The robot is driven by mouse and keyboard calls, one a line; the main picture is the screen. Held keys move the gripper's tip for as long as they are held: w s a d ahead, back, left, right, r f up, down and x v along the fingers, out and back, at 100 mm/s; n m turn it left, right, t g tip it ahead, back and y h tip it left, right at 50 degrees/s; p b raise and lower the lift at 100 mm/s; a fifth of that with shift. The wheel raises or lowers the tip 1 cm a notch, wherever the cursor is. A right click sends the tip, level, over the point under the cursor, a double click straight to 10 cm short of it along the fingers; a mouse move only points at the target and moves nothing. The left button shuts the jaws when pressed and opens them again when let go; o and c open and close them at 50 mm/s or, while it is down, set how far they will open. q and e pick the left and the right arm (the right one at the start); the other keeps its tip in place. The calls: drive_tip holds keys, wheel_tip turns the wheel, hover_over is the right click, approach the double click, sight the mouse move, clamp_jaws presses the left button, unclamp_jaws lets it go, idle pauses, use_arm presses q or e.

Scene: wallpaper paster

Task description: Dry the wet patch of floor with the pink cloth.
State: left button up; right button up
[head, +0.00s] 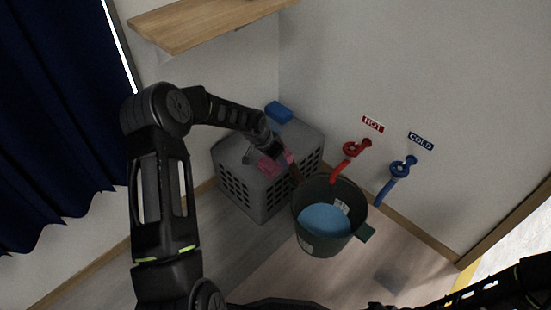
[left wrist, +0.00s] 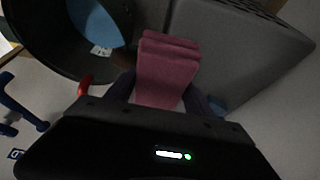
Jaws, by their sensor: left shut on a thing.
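The pink cloth (head: 268,164) is at my left gripper (head: 274,152), in front of the grey crate in the head view. In the left wrist view the folded cloth (left wrist: 167,70) sits between the two dark fingers, which are shut on it. A darker patch (head: 392,278) shows on the wooden floor to the right of the bucket; it may be the wet patch, but I cannot tell it from shadow. My right arm shows at the lower right of the head view, but its fingers are not visible.
A grey slotted crate (head: 262,200) stands by the wall with a blue item (head: 279,112) on top. A dark green bucket (head: 318,243) with blue inside stands beside it. Red (head: 351,150) and blue (head: 402,169) taps jut from the wall. A wooden shelf (head: 205,23) hangs above.

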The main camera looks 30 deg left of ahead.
use_arm(q)
drive_tip(key=c, duration=0.7)
drive_tip(key=s+d+r+n, duration=0.1)
drive_tip(key=s+d+r, duration=0.1)
drive_tip(key=d+r, duration=0.3)
drive_tip(key=s+d+r+n, duration=0.1)
drive_tip(key=d+r, duration=0.4)
drive_tip(key=r, duration=0.7)
drive_tip(key=s+d+r+n+y, duration=0.1)
drive_tip(key=s+d+r, duration=0.3)
drive_tip(key=r, duration=0.5)
drive_tip(key=shift+d+r, duration=0.25)
drive_tip(key=shift+d, duration=0.25)
